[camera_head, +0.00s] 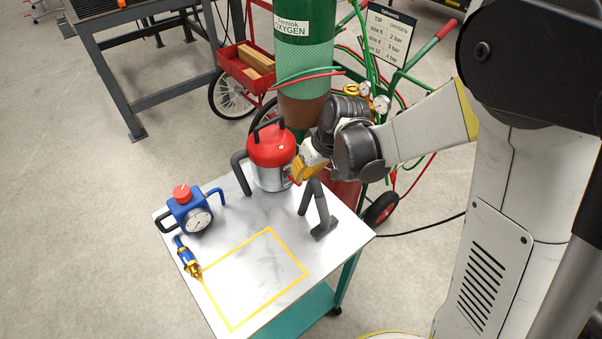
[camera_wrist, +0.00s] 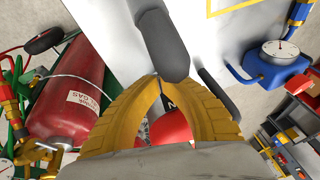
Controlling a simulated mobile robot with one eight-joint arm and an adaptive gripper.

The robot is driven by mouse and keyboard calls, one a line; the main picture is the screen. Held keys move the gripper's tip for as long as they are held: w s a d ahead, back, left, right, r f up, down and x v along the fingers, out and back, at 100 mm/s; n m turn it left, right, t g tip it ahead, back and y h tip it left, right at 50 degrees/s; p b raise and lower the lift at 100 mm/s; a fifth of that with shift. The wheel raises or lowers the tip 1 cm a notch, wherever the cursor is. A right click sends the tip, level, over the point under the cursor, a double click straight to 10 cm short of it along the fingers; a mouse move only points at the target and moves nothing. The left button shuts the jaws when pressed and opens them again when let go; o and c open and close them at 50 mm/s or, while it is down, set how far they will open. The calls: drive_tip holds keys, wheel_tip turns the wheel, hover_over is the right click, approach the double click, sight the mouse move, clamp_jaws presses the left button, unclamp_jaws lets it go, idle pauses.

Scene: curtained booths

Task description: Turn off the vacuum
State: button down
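The vacuum (camera_head: 268,174) is a small canister with a red top, silver body and dark handle, standing at the back of the white-topped table (camera_head: 240,235). Its dark hose and floor nozzle (camera_head: 322,226) lie to its right. My gripper (camera_head: 297,175) is close against the vacuum's right side, with yellow fingers pointing down-left. In the wrist view my gripper (camera_wrist: 159,80) has its fingertips together beside a dark rounded tube (camera_wrist: 166,45). Part of the vacuum's red top (camera_wrist: 170,127) shows between the finger bases. No switch can be made out.
A blue gauge device with a red knob (camera_head: 181,192) and a blue-and-brass fitting (camera_head: 187,256) sit on the table's left. A yellow-outlined area there is empty. Gas cylinders, including a green one (camera_head: 305,55), stand on a cart behind, with hoses and gauges near my arm.

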drive_tip(key=shift+s+d+f+b, duration=0.2)
drive_tip(key=shift+f+b, duration=0.1)
drive_tip(key=shift+f, duration=0.1)
drive_tip(key=shift+s+d+f+b, duration=0.1)
drive_tip(key=shift+s+f+b, duration=0.05)
drive_tip(key=shift+f+b, duration=0.2)
idle(1.7)
drive_tip(key=shift+r+p, duration=0.65)
drive_tip(key=shift+r, duration=0.1)
drive_tip(key=s+d+r+p, duration=0.5)
drive_tip(key=d+r+p, duration=0.1)
drive_tip(key=r, duration=0.4)
drive_tip(key=shift+r, duration=0.3)
